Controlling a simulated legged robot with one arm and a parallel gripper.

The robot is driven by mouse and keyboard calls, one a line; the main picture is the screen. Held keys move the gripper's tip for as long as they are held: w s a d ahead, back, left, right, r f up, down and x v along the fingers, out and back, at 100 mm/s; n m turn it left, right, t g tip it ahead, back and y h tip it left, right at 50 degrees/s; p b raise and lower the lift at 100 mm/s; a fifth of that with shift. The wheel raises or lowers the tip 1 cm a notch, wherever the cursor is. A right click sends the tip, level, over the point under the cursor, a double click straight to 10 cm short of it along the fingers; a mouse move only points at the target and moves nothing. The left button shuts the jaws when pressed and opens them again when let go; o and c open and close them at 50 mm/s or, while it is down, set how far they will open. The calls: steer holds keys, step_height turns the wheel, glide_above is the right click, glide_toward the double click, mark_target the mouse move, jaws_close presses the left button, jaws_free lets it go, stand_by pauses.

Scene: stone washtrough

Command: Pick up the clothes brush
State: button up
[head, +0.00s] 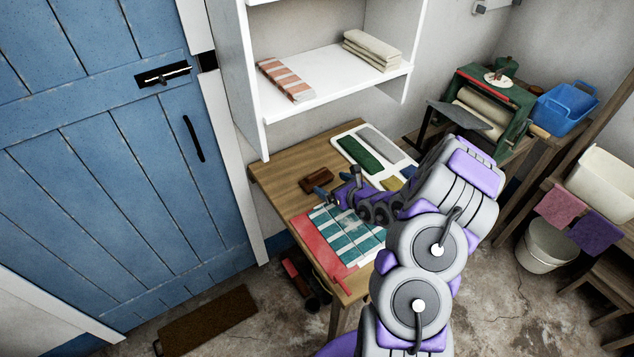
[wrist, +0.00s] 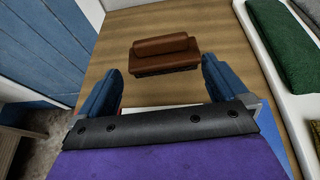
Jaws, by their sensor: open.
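The clothes brush (head: 316,180) is a brown block with a raised grip along its top. It lies on the wooden table (head: 283,172), near the table's left edge. In the wrist view the brush (wrist: 163,53) lies beyond my fingertips, roughly centred between them. My gripper (head: 341,189) is just right of the brush in the head view. In the wrist view my gripper (wrist: 162,82) is open, its two blue fingers apart with only bare table between them. The fingers appear apart from the brush.
A teal-and-white checked cloth (head: 345,235) and a red strip (head: 318,254) lie at the table's front. A white tray (head: 341,142) with folded cloths, including a green one (head: 359,155), is behind. White shelving (head: 333,87) rises above the table's back. A blue door (head: 110,170) is left.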

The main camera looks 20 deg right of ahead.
mark_target(318, 175)
steer(key=b+x, duration=0.1)
steer(key=x, duration=0.4)
steer(key=shift+w+f+b, duration=0.15)
steer(key=shift+w+b, duration=0.2)
steer(key=shift+w+a, duration=0.1)
steer(key=shift+w, duration=0.45)
steer(key=shift+c, duration=0.4)
steer(key=c, duration=0.7)
